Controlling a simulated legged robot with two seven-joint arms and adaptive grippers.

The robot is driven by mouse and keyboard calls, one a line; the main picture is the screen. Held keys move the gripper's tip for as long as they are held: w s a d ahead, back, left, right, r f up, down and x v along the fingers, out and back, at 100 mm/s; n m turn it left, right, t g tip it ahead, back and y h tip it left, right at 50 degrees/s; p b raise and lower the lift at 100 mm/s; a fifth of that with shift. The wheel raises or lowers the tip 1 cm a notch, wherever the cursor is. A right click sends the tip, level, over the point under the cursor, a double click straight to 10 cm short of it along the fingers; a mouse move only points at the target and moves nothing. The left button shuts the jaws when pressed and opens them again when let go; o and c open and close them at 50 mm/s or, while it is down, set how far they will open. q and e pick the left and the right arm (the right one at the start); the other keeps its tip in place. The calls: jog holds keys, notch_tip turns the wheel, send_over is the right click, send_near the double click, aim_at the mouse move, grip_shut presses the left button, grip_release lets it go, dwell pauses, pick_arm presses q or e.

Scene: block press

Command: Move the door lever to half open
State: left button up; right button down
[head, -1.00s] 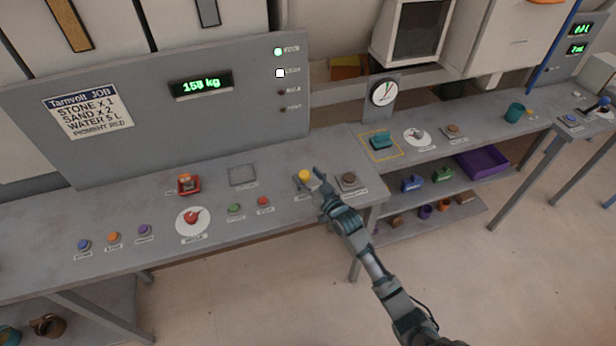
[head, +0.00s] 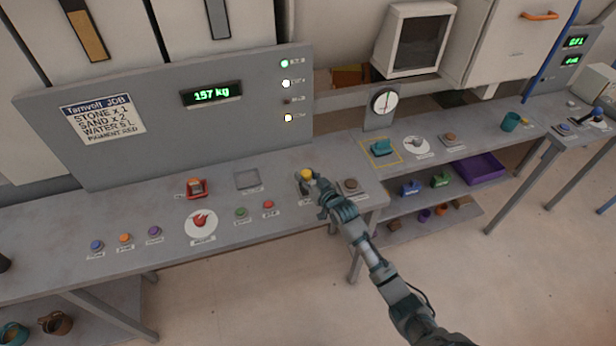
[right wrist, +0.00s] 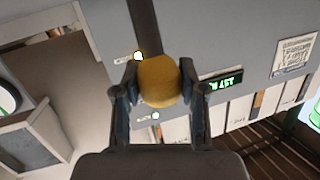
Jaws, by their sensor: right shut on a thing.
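The lever's round yellow knob (head: 306,174) stands near the right end of the near bench, beside a brown-topped button. My right gripper (head: 317,183) reaches it from the front right. In the right wrist view the yellow knob (right wrist: 158,81) sits between the two fingers of the right gripper (right wrist: 159,88), which is shut on it. The lever's shaft and base are mostly hidden by the gripper, so its exact angle cannot be told. My left gripper is not in view.
A brown button (head: 351,185) is close to the right of my gripper. A red button (head: 268,205) and a red dial (head: 200,222) lie to the left. The grey panel (head: 240,130) with a green display (head: 212,94) rises behind. A second bench (head: 470,136) stands at right.

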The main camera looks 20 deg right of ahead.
jog(key=shift+w+r+g+p, duration=0.25)
jog(key=shift+w+g+p, duration=0.1)
jog(key=shift+w+p, duration=0.2)
jog(key=shift+w+r+g+p, duration=0.25)
jog(key=shift+w+g+p, duration=0.1)
jog(key=shift+w+p, duration=0.15)
jog(key=shift+w+f+g+h+p, duration=0.1)
jog(key=shift+w+g+h+p, duration=0.2)
jog(key=shift+p, duration=0.05)
jog(key=shift+w+f, duration=0.15)
jog(key=shift+f, duration=0.05)
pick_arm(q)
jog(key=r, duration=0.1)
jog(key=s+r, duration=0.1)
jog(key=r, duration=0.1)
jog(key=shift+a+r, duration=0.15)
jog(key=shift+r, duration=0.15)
pick_arm(e)
jog(key=c, duration=0.6)
grip_release()
jog(key=shift+c, duration=0.2)
jog(key=v, duration=1.2)
jog(key=shift+d+f, duration=0.1)
